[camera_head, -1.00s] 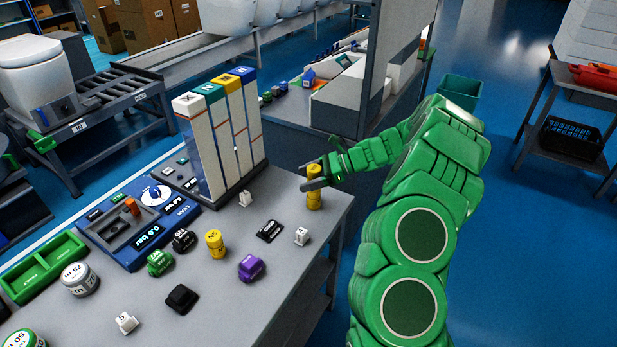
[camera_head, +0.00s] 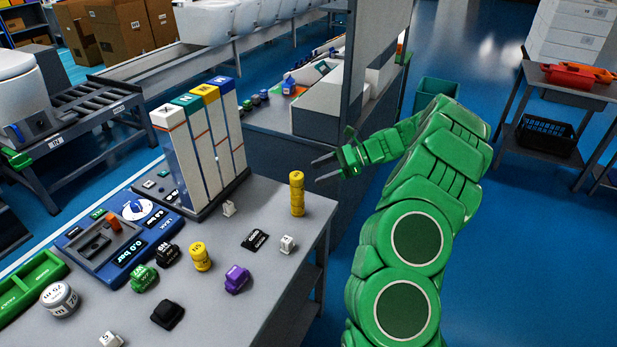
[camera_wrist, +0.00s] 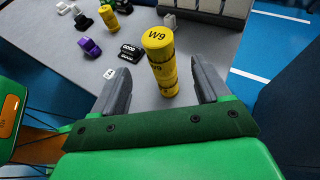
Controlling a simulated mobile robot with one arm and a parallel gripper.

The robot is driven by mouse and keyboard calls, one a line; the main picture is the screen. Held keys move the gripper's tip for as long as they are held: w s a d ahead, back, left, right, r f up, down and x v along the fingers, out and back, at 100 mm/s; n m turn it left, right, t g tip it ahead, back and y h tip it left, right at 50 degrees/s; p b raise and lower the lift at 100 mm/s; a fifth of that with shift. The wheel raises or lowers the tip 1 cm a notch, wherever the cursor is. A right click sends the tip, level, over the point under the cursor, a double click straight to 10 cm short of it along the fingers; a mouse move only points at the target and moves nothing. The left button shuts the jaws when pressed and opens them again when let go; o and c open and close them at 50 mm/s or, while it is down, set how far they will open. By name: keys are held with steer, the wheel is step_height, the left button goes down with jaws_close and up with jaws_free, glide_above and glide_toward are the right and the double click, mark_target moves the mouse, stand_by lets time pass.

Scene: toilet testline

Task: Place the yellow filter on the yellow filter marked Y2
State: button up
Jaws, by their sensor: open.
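A stack of yellow filters (camera_head: 297,193) stands upright near the right edge of the grey table. In the wrist view the top yellow filter (camera_wrist: 157,38) reads W9 and rests on the yellow filter below it (camera_wrist: 164,72). Lower markings are hard to read, and I cannot make out Y2. My gripper (camera_head: 331,167) is open and empty, to the right of the stack and apart from it. In the wrist view its two fingers (camera_wrist: 160,90) show on either side of the stack, which stands ahead of them. Another yellow filter (camera_head: 200,256) stands alone further left.
A purple part (camera_head: 236,279), a black GOOD tag (camera_head: 255,240) and a small white cube (camera_head: 287,244) lie near the stack. A tall panel block with coloured tops (camera_head: 205,145) and a blue pressure device (camera_head: 117,247) stand further left. The table right of the stack is bare.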

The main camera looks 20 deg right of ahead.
steer(key=s+a+r+n+g+h, duration=0.25)
steer(key=s+a+r+n, duration=0.4)
steer(key=s+a, duration=0.35)
steer(key=s+a+r+n+g+h, duration=0.25)
steer(key=s+a+r+n, duration=0.25)
steer(key=s+a+r, duration=0.4)
steer(key=s+d+f+n+h, duration=0.1)
steer(key=s+n+h, duration=0.3)
steer(key=s, duration=0.9)
steer(key=s+d+f+n+h, duration=0.1)
steer(key=s+d+n+h, duration=0.3)
steer(key=s, duration=1)
steer(key=shift+s+f+n+t, duration=0.25)
steer(key=shift+n+t, duration=0.05)
steer(key=shift+n, duration=0.05)
